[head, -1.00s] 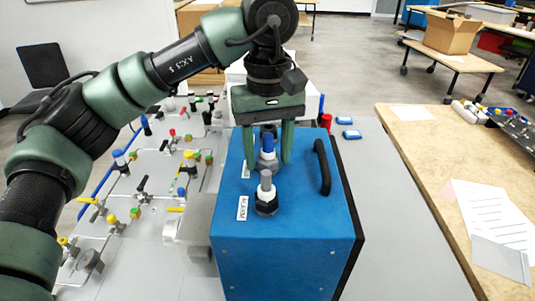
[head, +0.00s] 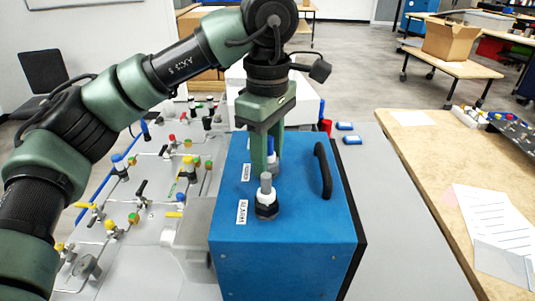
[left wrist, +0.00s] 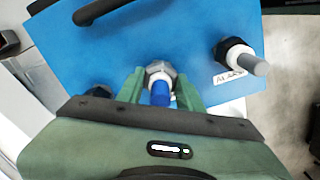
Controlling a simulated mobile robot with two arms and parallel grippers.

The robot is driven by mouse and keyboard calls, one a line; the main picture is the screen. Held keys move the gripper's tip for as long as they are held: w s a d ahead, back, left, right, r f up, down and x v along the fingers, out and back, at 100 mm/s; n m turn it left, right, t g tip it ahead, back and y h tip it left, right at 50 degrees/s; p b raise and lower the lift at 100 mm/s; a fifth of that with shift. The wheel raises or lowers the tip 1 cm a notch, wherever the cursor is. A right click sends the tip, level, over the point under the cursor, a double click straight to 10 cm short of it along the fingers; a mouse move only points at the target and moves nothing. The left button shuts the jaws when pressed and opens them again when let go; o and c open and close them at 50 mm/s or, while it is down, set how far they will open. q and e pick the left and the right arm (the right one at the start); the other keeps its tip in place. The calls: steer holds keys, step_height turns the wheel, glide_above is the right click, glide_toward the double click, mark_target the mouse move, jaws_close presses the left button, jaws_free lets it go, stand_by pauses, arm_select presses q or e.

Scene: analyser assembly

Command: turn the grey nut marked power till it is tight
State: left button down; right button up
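The blue analyser box (head: 290,235) stands on the grey table. The grey nut marked power (left wrist: 161,70), with a blue plug or cable (left wrist: 160,93), sits on its top behind a nut marked ALARM (head: 266,211), which carries a grey-tipped plug. The power label (head: 247,172) is small beside it. My left gripper (left wrist: 161,80) points down over the power nut, one finger on each side. The nut fills the gap between the fingers, so it looks shut on it. In the head view the fingers mostly hide this nut. My right gripper is not in view.
A black handle (head: 323,170) rises from the box's right side. A panel of pipes and coloured valves (head: 150,190) lies on the left. Small blue items (head: 347,126) lie behind the box. A wooden table (head: 425,150) stands at the right.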

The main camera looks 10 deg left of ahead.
arm_select(q)
steer(key=m+p, duration=0.1)
steer(key=m, duration=0.8)
steer(key=c, duration=1.3)
jaws_free()
steer(key=shift+m+p, duration=0.3)
steer(key=shift+m, duration=0.4)
steer(key=shift+c, duration=0.2)
steer(key=shift+o, duration=1.1)
step_height(320, 180, up, 10)
steer(key=p, duration=0.8)
